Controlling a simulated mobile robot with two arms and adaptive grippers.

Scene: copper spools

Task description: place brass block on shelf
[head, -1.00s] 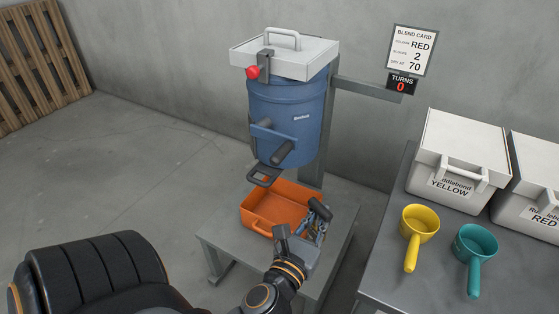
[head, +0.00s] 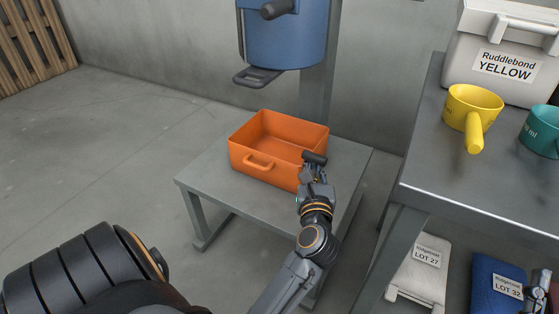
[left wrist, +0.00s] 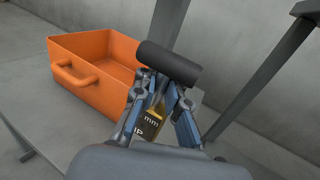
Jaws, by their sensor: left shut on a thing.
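My left gripper (head: 314,172) is at the near right corner of the orange tray (head: 252,172). In the left wrist view the fingers (left wrist: 160,105) are shut on a brass-coloured piece (left wrist: 154,104) with a dark marked face; "mm" can be read. A dark cylinder (left wrist: 167,63) lies across its far end; it also shows in the head view (head: 314,157). I cannot tell whether piece and cylinder are one thing. What looks like my right gripper (head: 537,294) shows at the lower right edge, partly cut off. No clear shelf for the block shows.
The tray stands empty on a low grey table (head: 205,180) under a blue drum (head: 287,40). At right a higher table (head: 440,150) bears a yellow scoop (head: 470,108), a teal scoop (head: 543,130) and a white bin (head: 500,45). Labelled bags (head: 420,268) lie beneath. Left floor is clear.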

